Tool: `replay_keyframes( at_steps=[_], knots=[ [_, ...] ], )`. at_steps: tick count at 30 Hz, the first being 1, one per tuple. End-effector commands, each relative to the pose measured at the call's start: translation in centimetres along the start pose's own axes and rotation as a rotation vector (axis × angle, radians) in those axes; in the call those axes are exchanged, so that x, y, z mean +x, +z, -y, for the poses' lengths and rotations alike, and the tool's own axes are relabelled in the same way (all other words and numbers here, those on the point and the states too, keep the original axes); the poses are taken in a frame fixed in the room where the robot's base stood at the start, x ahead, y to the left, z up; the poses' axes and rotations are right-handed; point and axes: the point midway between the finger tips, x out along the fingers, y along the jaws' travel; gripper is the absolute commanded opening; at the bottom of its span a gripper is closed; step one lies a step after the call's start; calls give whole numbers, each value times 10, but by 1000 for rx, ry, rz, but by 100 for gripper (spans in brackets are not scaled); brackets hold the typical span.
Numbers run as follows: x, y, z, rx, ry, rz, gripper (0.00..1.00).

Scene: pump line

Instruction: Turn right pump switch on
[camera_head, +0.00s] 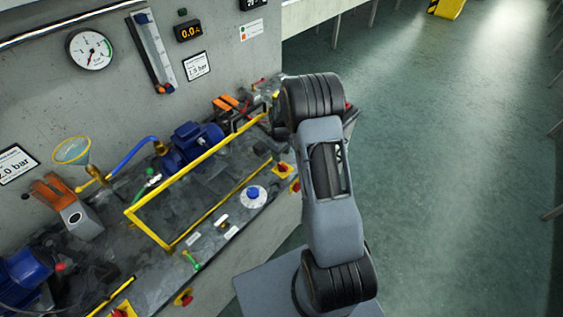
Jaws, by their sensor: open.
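The blue right pump motor (193,146) stands on the bench, behind a yellow guard rail. Near the bench's right end is a red-and-yellow switch (283,169) on the top. A second red-and-yellow switch (295,187) is just below it, at the front edge. Both are small, and I cannot tell their settings or which one the task names. My arm rises just right of them and covers part of the bench's right end.
A yellow guard rail (192,160) stands up from the bench. A blue-and-white dial (254,196) is left of the switches. Another blue motor (27,272) is at the left, with a red-and-yellow switch (183,297) at the lower front. The floor (450,180) at right is clear.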

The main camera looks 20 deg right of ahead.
Motion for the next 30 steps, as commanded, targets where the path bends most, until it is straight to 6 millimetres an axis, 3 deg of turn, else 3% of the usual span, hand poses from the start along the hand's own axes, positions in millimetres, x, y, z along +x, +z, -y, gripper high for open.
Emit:
replay_keyframes(
  at_steps=[6, 12, 26, 30],
  knots=[
    [36, 1, 1, 0, -2, 3, 43],
    [56, 0, 1, -1, 0, 0, 43],
    [64, 0, 1, 0, 0, 0, 43],
    [64, 0, 1, 0, 0, 0, 29]
  ],
)
